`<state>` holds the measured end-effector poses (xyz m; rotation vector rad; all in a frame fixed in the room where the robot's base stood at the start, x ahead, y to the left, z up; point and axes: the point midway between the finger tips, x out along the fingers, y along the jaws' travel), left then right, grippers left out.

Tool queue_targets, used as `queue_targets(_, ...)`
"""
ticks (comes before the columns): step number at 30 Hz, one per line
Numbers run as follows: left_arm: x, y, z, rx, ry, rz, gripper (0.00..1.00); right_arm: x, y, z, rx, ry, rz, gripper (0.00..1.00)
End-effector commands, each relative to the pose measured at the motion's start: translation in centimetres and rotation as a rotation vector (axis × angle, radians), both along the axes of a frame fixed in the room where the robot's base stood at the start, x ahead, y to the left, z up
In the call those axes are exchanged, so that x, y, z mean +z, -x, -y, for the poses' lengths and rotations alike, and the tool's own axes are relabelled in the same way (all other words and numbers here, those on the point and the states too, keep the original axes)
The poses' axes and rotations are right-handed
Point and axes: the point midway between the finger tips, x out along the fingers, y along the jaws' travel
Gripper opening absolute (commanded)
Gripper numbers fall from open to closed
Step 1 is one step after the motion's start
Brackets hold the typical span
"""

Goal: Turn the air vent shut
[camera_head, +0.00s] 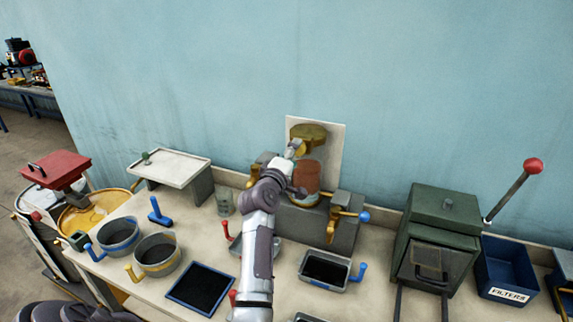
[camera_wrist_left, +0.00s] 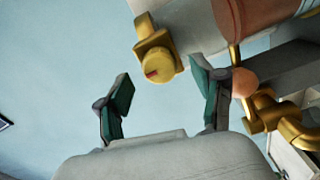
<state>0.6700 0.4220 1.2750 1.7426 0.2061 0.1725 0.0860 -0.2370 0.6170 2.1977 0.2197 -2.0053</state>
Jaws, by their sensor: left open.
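The air vent looks to be the brass knob (camera_wrist_left: 158,66) with a red mark on its face, on a brass fitting at the side of the pale cylinder in the left wrist view. My left gripper (camera_wrist_left: 160,73) is open. Its two green-padded fingers stand apart, with the knob showing beyond and between their tips; I see no contact. In the head view my left gripper (camera_head: 297,152) is up by the brass top (camera_head: 309,133) of the decanting vessel (camera_head: 304,178), and the arm hides part of it. The knob cannot be made out there. My right gripper is not in view.
A brass tap with a blue ball handle (camera_head: 363,216) is right of the vessel. An orange ball (camera_wrist_left: 243,82) is close beside the right finger in the wrist view. Pans (camera_head: 325,268), a black-filled tray (camera_head: 201,288) and a green box (camera_head: 440,220) crowd the bench.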

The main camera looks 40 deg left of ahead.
Motion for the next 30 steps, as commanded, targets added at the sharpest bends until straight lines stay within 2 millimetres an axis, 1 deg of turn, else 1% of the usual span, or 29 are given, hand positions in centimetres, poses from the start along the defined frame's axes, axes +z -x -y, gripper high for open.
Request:
queue_targets(9,-0.2,6.4,1.5,0.002,0.001,-0.003,0.68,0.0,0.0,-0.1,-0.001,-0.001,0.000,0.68)
queue_targets(12,-0.1,8.2,1.9,0.002,-0.001,-0.002,0.68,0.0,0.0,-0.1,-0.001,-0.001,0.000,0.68)
queue_targets(15,-0.1,9.5,2.3,0.000,0.000,-0.002,0.68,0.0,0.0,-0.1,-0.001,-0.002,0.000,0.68)
queue_targets(18,-0.1,10.3,2.5,0.000,0.001,-0.001,0.68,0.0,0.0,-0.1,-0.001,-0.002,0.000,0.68)
queue_targets(21,0.0,10.7,2.5,0.000,0.001,-0.001,0.68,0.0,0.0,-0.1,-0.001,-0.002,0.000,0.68)
queue_targets(30,0.0,10.7,2.5,0.000,0.001,-0.001,0.68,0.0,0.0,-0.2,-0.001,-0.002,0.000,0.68)
